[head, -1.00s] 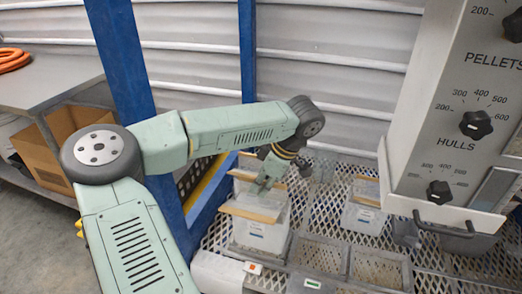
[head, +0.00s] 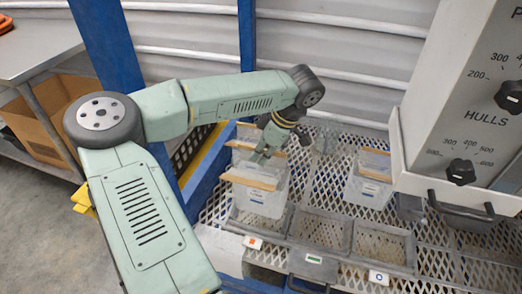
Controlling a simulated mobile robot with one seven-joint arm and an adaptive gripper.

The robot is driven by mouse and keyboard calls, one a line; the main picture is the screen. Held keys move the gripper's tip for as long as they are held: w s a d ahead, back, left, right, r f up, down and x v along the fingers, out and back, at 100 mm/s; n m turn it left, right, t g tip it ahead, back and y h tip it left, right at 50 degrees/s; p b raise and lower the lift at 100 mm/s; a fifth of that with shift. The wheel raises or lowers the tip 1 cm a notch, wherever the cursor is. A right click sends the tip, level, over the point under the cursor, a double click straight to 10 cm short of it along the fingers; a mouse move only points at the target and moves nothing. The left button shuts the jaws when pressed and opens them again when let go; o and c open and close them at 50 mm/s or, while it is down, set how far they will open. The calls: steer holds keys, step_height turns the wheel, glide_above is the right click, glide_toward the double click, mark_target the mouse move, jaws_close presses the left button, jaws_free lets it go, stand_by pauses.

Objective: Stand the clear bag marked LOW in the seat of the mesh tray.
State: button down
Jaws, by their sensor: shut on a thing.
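My gripper (head: 262,158) is shut on the tan top strip of a clear bag (head: 262,200) with a pale label. The bag hangs upright over the left seat of the mesh tray (head: 295,238). I cannot tell whether its bottom touches the seat floor. The label is too small to read, so the LOW mark cannot be confirmed. The tray's middle and right seats look empty. Small tags, orange, green and blue, sit along its front.
Another clear bag (head: 370,180) with a tan strip stands to the right on the mesh deck (head: 450,265). One more tan-topped bag is partly hidden behind the held one. A grey dial panel (head: 470,130) overhangs the right. A blue post (head: 247,60) stands behind my arm.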

steer(key=shift+f+b, duration=2.05)
steer(key=shift+f, duration=0.95)
steer(key=shift+s, duration=0.1)
steer(key=shift+f+b, duration=0.55)
steer(key=shift+b, duration=0.15)
steer(key=c, duration=1.7)
jaws_free()
steer(key=shift+r, duration=0.15)
